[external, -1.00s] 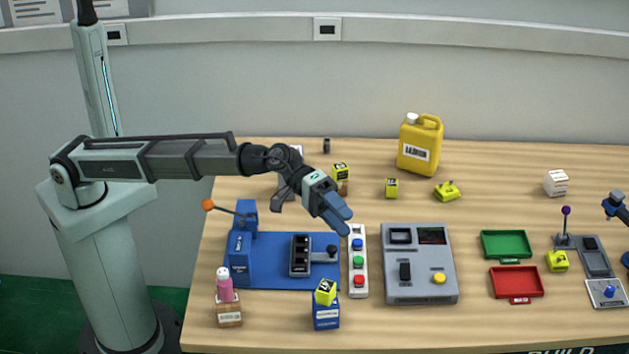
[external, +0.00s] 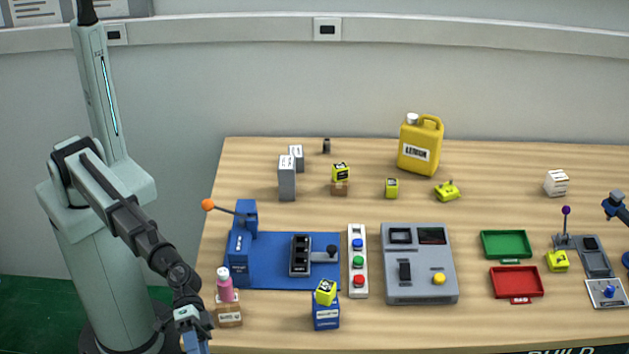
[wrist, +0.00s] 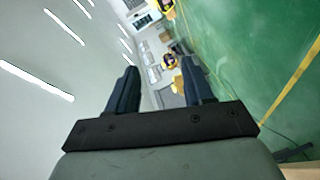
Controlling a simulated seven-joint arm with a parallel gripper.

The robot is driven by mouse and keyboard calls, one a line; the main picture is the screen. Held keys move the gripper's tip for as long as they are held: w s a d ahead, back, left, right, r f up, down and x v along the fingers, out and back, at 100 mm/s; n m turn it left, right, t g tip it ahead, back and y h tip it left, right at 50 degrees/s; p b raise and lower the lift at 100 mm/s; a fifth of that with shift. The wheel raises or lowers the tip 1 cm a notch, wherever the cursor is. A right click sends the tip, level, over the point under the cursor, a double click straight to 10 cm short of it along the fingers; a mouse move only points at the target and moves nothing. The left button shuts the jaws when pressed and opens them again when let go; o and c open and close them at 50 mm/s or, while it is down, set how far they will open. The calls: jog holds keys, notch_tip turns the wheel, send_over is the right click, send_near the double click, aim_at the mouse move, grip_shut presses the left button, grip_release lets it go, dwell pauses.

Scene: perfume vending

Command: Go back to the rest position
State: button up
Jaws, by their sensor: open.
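My gripper (external: 196,345) is at the lower left of the external view, beside the table's left front corner, with its tips cut off by the bottom edge. In the wrist view my gripper (wrist: 158,88) shows two dark fingers spread apart with nothing between them. The wrist camera looks out over a green floor and a pale wall, not at the table. A pink bottle (external: 225,287) with a white cap stands just right of my wrist, on or behind a small brown box (external: 230,316).
The wooden table (external: 480,213) holds a blue lever press (external: 243,250), a button strip (external: 358,285), a grey control box (external: 420,285), a green tray (external: 506,259), a red tray (external: 517,298), a yellow canister (external: 420,145) and a blue box (external: 326,313). Tall grey boxes (external: 287,178) stand at the back left.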

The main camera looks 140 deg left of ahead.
jog(key=s+d+f+m+g+y, duration=0.1)
jog(key=s+d+f+m+g, duration=0.15)
jog(key=s+f, duration=0.55)
jog(key=s+d+f+m+g, duration=0.1)
jog(key=s+d+f+g, duration=0.2)
jog(key=f, duration=0.9)
jog(key=s+d+f+m+g+y, duration=0.1)
jog(key=s+d+f+m+g, duration=0.15)
jog(key=s+f, duration=0.55)
jog(key=s+f+m+g+y, duration=0.1)
jog(key=s+f+g, duration=0.1)
jog(key=s+f, duration=0.3)
jog(key=s+f+g+y, duration=0.1)
jog(key=s+f, duration=0.1)
jog(key=f, duration=0.5)
jog(key=s+a+f+g+y, duration=0.1)
jog(key=s+a+f+g, duration=0.2)
jog(key=s, duration=0.9)
jog(key=s+a+f+m+g+y, duration=0.1)
jog(key=s+a+f+g, duration=0.2)
jog(key=s+a+f, duration=0.4)
jog(key=s+a+f+m+g+y, duration=0.1)
jog(key=s+a+f+g, duration=0.2)
jog(key=s+a, duration=0.6)
jog(key=s+f, duration=0.2)
jog(key=s, duration=0.6)
jog(key=shift+s+a+g+y, duration=0.15)
jog(key=shift+a+g+y, duration=0.05)
jog(key=shift+g+y, duration=0.2)
